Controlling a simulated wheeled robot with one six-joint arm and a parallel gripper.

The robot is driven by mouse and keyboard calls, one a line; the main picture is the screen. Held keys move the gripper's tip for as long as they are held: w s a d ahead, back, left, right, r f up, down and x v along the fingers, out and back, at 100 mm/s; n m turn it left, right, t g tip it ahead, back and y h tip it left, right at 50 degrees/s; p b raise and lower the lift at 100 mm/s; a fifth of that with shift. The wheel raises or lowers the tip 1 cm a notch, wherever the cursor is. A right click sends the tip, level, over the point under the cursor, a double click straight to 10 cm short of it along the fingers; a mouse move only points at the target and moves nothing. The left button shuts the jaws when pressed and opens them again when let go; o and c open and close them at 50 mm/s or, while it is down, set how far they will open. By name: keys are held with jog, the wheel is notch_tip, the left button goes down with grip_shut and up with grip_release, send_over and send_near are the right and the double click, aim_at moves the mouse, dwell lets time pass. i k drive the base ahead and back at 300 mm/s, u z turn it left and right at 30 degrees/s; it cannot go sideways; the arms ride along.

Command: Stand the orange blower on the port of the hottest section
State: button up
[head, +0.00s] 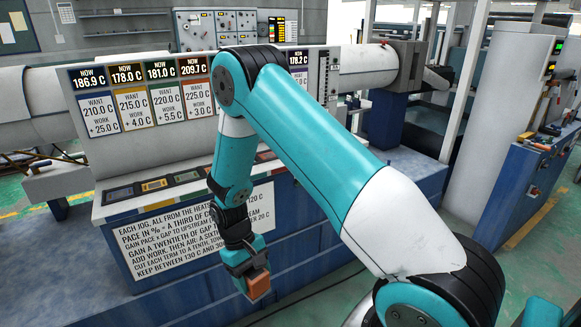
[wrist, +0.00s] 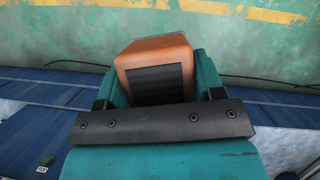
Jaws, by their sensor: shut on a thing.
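The orange blower (head: 258,284) is a small block held low in front of the blue machine base. It also shows in the wrist view (wrist: 152,49), with a dark ribbed face. My gripper (head: 248,272) is shut on it, with teal fingers (wrist: 155,85) on both sides. The heater panel (head: 110,160) carries cards reading NOW 186.9, 178.0, 181.0 and 209.7 C from the left, and 178.2 C at the right. My arm hides the part between. The highest visible reading is 209.7 C (head: 193,67). Colour-framed slots (head: 154,185) line the panel's lower ledge; my arm hides some.
A white instruction sign (head: 165,240) is on the blue base (head: 90,270) below the ledge. Green floor (wrist: 60,30) lies beyond the blower in the wrist view.

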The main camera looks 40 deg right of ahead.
aim_at(270, 155)
jog(key=z, duration=1.05)
jog(key=i, duration=0.5)
jog(key=u, duration=0.1)
